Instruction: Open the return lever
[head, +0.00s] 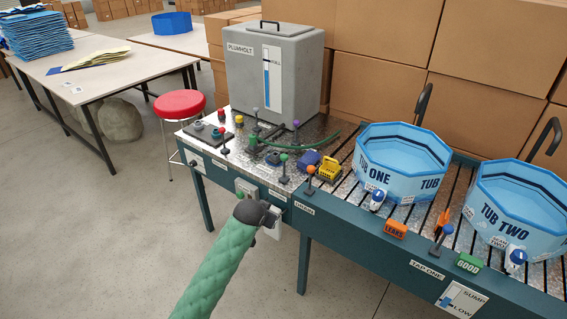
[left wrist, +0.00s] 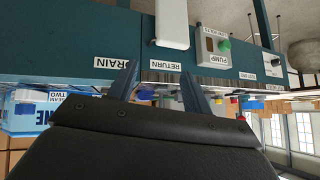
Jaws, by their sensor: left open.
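The green-topped lever (head: 284,159) stands upright on the bench top, behind the RETURN label (head: 277,195) on the bench's front edge. That label also shows upside down in the left wrist view (left wrist: 165,65). My left gripper (head: 268,211) is in front of the bench edge, apart from the lever. In the left wrist view its two fingers (left wrist: 158,92) are spread with the RETURN label beyond them. My right gripper is not in view.
An orange-topped lever (head: 311,171) stands close to the right, behind the DRAIN label (head: 304,208). A blue crate (head: 308,157), a yellow basket (head: 329,171) and a green hose (head: 300,144) lie behind. TUB ONE (head: 402,165) is further right. A white panel (left wrist: 172,22) hangs on the bench front.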

